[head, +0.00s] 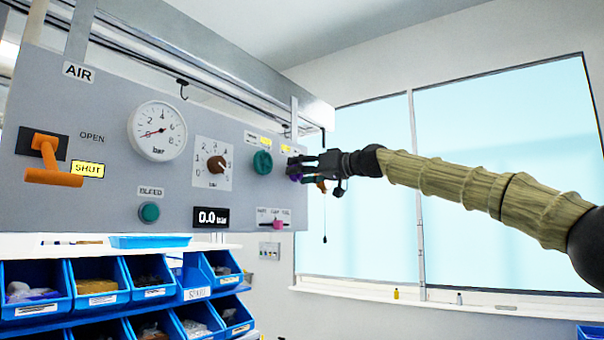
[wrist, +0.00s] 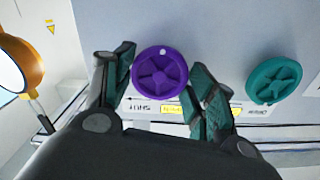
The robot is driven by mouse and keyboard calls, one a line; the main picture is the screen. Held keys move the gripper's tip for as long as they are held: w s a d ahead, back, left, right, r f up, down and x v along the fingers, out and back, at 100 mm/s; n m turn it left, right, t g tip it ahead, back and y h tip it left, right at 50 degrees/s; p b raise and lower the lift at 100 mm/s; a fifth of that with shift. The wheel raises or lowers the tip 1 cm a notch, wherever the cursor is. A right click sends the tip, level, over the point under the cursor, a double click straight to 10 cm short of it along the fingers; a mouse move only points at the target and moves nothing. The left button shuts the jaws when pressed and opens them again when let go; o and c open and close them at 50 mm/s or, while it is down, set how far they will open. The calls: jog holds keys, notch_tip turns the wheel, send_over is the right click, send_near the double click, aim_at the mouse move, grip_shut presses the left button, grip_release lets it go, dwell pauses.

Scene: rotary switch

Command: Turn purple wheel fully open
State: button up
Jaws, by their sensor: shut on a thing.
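The purple wheel (wrist: 160,73) is a round spoked knob on the grey panel, seen face-on in the wrist view. In the head view only a sliver of the purple wheel (head: 296,177) shows behind my gripper, at the panel's right end. My gripper (wrist: 160,88) has one finger on each side of the wheel's rim, shut on it. It also shows in the head view (head: 300,170), reaching in from the right. A label strip with a yellow patch (wrist: 172,109) lies beside the wheel; its wording about the wheel's position is partly hidden by the fingers.
A green wheel (wrist: 274,81) sits close beside the purple one. The panel also bears a brown knob (head: 216,164), a gauge (head: 158,131), an orange lever (head: 50,160) and a pink slider (head: 277,224). Blue bins (head: 95,285) stand below. Free room lies right, before the window.

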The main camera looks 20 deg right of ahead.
jog(key=shift+n, duration=0.3)
jog(key=o, duration=1)
jog(key=shift+d, duration=0.1)
jog(key=v, duration=1.2)
jog(key=shift+d+f, duration=0.1)
